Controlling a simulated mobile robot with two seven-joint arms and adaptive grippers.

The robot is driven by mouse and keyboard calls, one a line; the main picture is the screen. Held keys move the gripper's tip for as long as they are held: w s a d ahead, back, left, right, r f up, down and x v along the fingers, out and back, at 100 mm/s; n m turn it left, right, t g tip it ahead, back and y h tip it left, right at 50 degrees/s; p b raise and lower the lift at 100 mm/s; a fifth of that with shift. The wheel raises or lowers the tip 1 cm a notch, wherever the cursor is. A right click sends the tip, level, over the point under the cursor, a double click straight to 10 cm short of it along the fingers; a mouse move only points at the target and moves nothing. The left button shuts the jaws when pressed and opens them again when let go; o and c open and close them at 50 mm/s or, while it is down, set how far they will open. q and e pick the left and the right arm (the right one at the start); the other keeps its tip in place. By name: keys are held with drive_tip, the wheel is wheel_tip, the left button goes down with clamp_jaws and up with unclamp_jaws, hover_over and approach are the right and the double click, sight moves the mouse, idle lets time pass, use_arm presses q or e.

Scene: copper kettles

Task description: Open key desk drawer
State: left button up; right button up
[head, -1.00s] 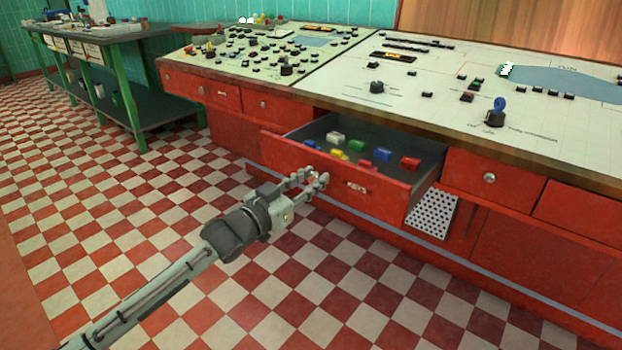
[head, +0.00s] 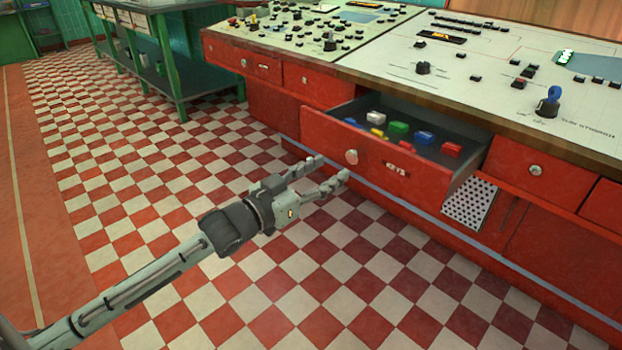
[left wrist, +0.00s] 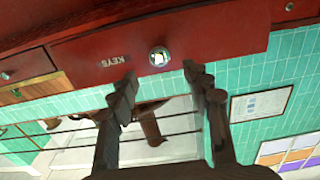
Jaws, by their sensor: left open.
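The key drawer (head: 420,181) is a red desk drawer labelled KEYS with a round metal knob (head: 351,157). In the head view it stands pulled out, with several coloured blocks inside. The left wrist view shows the drawer front (left wrist: 200,28) and the knob (left wrist: 159,56) just beyond the fingertips. My left gripper (head: 333,170) is open and empty, in front of and slightly below the knob, apart from it. Its two fingers (left wrist: 160,82) also show spread in the left wrist view. My right gripper is in neither view.
The control desk (head: 485,75) carries switches and knobs on top. Closed red drawers (head: 308,84) flank the open one. A perforated panel (head: 469,203) sits below it. A green workbench (head: 170,65) stands at the back left. The checkered floor (head: 190,190) is clear.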

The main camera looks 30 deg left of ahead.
use_arm(q)
drive_tip(key=shift+v, duration=2.25)
drive_tip(key=s+a+f+n+g+y+p, duration=0.1)
drive_tip(key=s+a+f+g+y, duration=0.2)
drive_tip(key=f, duration=0.7)
drive_tip(key=s+a+f+n+g+y, duration=0.1)
drive_tip(key=s+f+g+y, duration=0.3)
drive_tip(key=f, duration=0.7)
drive_tip(key=s+f+g, duration=0.3)
drive_tip(key=s+f, duration=0.2)
drive_tip(key=s, duration=0.3)
drive_tip(key=s+d+f+g+p, duration=0.1)
drive_tip(key=s+f+g, duration=0.3)
drive_tip(key=s, duration=0.3)
drive_tip(key=shift+s+d+f+y, duration=0.3)
drive_tip(key=shift+s+f, duration=0.1)
drive_tip(key=shift+f, duration=0.2)
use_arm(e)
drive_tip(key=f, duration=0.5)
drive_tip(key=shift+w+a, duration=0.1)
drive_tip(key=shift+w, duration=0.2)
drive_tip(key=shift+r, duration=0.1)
